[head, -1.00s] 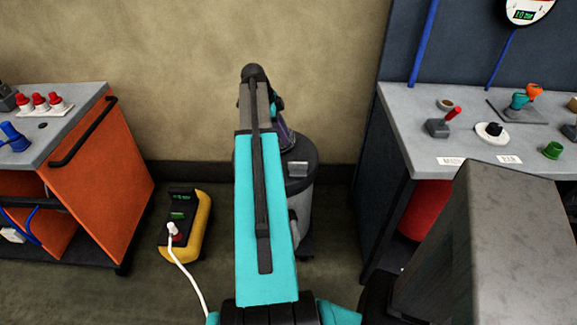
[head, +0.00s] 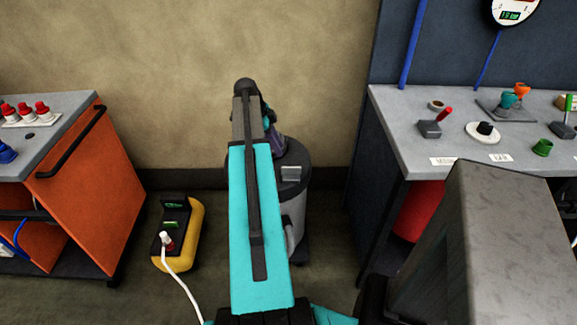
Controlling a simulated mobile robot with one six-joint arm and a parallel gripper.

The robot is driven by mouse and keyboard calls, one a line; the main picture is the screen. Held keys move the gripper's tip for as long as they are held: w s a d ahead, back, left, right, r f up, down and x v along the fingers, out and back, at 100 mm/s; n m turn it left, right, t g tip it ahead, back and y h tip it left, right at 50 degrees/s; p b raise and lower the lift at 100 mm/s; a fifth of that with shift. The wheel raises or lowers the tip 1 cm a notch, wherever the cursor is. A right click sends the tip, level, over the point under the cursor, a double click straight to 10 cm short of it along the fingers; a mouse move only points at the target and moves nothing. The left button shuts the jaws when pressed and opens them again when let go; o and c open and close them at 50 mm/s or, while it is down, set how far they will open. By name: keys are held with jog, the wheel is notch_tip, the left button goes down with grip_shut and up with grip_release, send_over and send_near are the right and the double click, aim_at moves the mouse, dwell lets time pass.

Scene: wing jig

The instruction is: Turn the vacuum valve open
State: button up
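A red-handled lever on a small grey block (head: 435,122) stands on the right bench (head: 400,105) in the head view. It looks like a valve, but I cannot confirm that it is the vacuum one. Its red handle tilts up and to the right. Two white labels lie at the bench's front edge; the left one (head: 442,161) is too small to read surely. My arm reaches away from me up the middle of the view, well left of the bench. My gripper is hidden beyond the arm's far end, so its fingers do not show.
A round gauge (head: 514,10) hangs above the right bench. A white disc with a black knob (head: 484,131) and a green cup (head: 543,148) stand near the lever. A grey drum (head: 294,190) stands behind my arm. An orange cart (head: 85,190) and a yellow device (head: 185,235) are left.

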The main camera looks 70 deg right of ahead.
aim_at(290, 167)
jog(key=shift+p+x, duration=0.9)
jog(key=shift+x, duration=4.9)
grip_shut()
